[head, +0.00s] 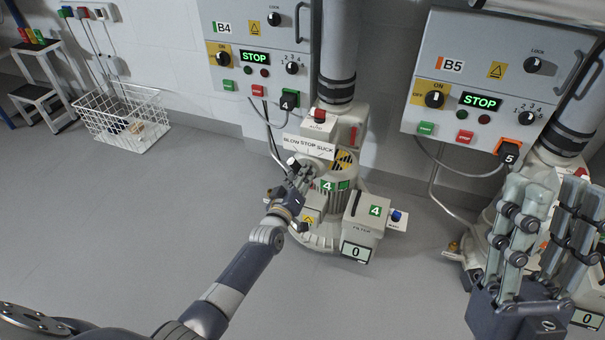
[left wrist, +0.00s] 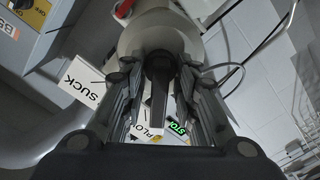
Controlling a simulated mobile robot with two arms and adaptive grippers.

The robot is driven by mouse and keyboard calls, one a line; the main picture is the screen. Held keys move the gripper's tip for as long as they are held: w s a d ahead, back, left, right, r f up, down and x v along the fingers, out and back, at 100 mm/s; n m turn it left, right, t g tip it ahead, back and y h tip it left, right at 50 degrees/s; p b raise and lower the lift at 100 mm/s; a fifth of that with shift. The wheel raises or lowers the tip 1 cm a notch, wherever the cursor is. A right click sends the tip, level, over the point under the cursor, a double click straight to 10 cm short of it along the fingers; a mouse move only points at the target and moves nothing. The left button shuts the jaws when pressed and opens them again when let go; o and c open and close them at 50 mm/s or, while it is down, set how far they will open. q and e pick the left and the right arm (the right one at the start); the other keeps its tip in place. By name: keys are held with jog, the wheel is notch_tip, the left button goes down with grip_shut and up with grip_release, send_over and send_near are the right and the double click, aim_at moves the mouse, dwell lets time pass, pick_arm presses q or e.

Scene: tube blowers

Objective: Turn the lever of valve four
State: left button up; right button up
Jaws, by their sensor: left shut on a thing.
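Blower four (head: 328,185) stands on the floor below the B4 panel (head: 256,30), with green 4 labels on it. Its white plate (head: 309,146) reads BLOW STOP SUCK. My left gripper (head: 300,178) is at the valve just below the plate's left part. In the left wrist view the dark valve lever (left wrist: 158,85) lies between my left gripper's fingers (left wrist: 157,100), which are shut on it. The fingers hide much of the lever in the head view. My right gripper (head: 548,220) is raised at the right, fingers spread, empty.
The B5 panel (head: 490,70) and its blower (head: 560,155) stand at the right, partly behind my right gripper. Both panels show STOP. The filter box (head: 363,215) sits right of blower four. A wire basket (head: 122,115) is at the far left; the floor before it is clear.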

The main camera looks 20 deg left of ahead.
pick_arm(q)
jog(key=shift+f+n, duration=0.1)
jog(key=shift+n, duration=0.4)
jog(key=o, duration=0.7)
jog(key=shift+s, duration=0.15)
jog(key=s, duration=1.1)
jog(key=shift+s+a, duration=0.25)
jog(key=shift+s, duration=0.15)
